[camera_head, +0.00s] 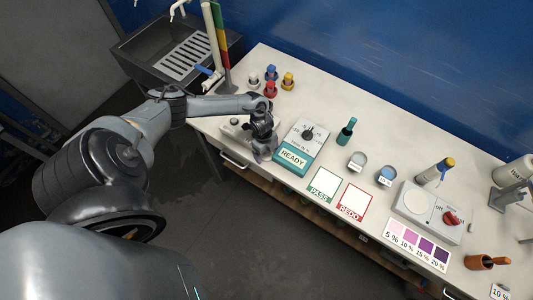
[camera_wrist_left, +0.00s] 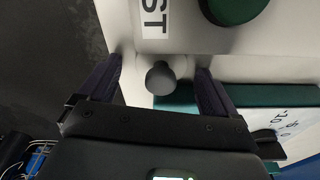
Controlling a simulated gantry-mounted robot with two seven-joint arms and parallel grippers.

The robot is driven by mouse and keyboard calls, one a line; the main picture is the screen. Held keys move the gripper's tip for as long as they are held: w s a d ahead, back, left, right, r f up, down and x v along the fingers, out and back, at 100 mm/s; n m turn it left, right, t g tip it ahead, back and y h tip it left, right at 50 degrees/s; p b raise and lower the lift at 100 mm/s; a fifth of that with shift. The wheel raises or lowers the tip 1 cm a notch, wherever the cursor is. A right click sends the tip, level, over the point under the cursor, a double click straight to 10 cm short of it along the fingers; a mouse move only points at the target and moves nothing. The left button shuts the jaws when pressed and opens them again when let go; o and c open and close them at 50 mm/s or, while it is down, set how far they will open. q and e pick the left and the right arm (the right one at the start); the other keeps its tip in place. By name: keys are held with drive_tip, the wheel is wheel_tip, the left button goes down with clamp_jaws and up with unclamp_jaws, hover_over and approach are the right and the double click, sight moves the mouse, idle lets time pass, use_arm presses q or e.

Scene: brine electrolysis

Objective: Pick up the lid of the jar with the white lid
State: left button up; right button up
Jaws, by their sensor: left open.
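The jar with the white lid (camera_head: 253,79) stands upright at the back left of the bench, in a cluster with a blue-lidded jar (camera_head: 271,72), a yellow-lidded jar (camera_head: 288,80) and a red-lidded jar (camera_head: 270,89). My left gripper (camera_head: 262,153) points down at the bench's front edge, nearer the front than these jars and apart from them. In the left wrist view its fingers (camera_wrist_left: 161,70) are spread, with a grey round knob (camera_wrist_left: 160,78) showing between them; I cannot tell whether they touch it. The white lid is not recognisable in that view. My right gripper is not in view.
A teal READY device (camera_head: 298,154) stands right of the gripper, and a pale device (camera_head: 234,129) is partly behind it. PASS (camera_head: 323,185) and REDO (camera_head: 355,202) cards lie farther right. A sink (camera_head: 180,52) is at the back left. Bench between jars and devices is clear.

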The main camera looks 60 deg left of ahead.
use_arm(q)
drive_tip(key=c, duration=1.1)
